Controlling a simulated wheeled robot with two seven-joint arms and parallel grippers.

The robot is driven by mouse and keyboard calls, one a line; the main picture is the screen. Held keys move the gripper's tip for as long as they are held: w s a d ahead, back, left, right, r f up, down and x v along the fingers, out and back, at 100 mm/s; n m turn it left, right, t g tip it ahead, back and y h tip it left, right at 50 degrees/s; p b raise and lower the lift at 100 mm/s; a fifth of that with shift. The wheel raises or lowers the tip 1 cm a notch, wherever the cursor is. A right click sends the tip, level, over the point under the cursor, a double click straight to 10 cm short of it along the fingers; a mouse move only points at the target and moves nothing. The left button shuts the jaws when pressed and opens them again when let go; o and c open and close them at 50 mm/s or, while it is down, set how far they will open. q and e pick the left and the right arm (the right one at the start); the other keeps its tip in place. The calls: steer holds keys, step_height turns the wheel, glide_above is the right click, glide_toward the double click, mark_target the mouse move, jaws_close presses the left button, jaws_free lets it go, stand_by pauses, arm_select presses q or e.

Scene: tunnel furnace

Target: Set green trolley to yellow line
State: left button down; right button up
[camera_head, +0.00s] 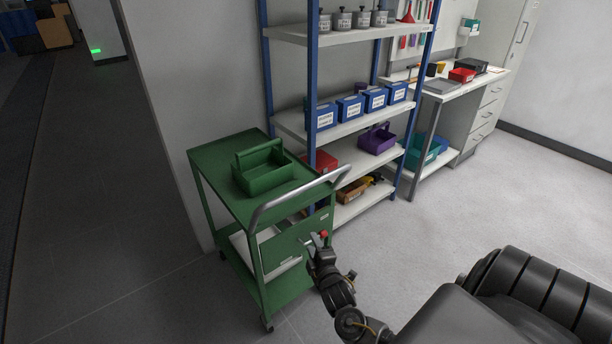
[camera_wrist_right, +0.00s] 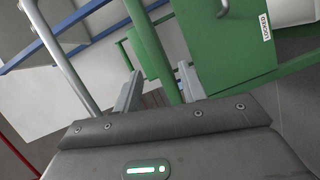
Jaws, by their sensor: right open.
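The green trolley (camera_head: 228,191) stands beside the blue-posted shelf, close to the wall end. It has a grey push handle (camera_head: 290,202), a green drawer front and a lower shelf; a green caddy (camera_head: 264,173) sits on top. My right gripper (camera_head: 318,241) is open in front of the drawer side, below the handle's right part. In the right wrist view the open fingers (camera_wrist_right: 158,90) point toward green trolley parts, with a green post beyond them and a "LOCKED" label on the drawer front (camera_wrist_right: 235,40). I cannot tell whether they touch the trolley. My left gripper is out of view. No yellow line shows.
The blue-posted shelf (camera_head: 290,122) behind the trolley holds blue bins (camera_head: 349,108), a purple caddy (camera_head: 377,138) and weights. A white workbench (camera_head: 455,88) and drawer cabinet stand at the back right. Grey floor (camera_head: 480,190) lies open to the right; the left floor is dark and clear.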

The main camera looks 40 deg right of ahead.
step_height(320, 180, up, 15)
steer(key=t+h, duration=0.2)
steer(key=t, duration=0.1)
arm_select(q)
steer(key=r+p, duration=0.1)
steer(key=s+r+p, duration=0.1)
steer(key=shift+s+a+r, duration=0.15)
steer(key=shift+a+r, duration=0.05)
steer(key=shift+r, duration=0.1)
arm_select(e)
steer(key=x, duration=1.1)
steer(key=shift+w+d+f+n, duration=0.25)
steer(key=shift+d+n, duration=0.15)
steer(key=shift+d, duration=0.1)
steer(key=shift+s, duration=0.1)
steer(key=shift+c, duration=0.3)
jaws_close()
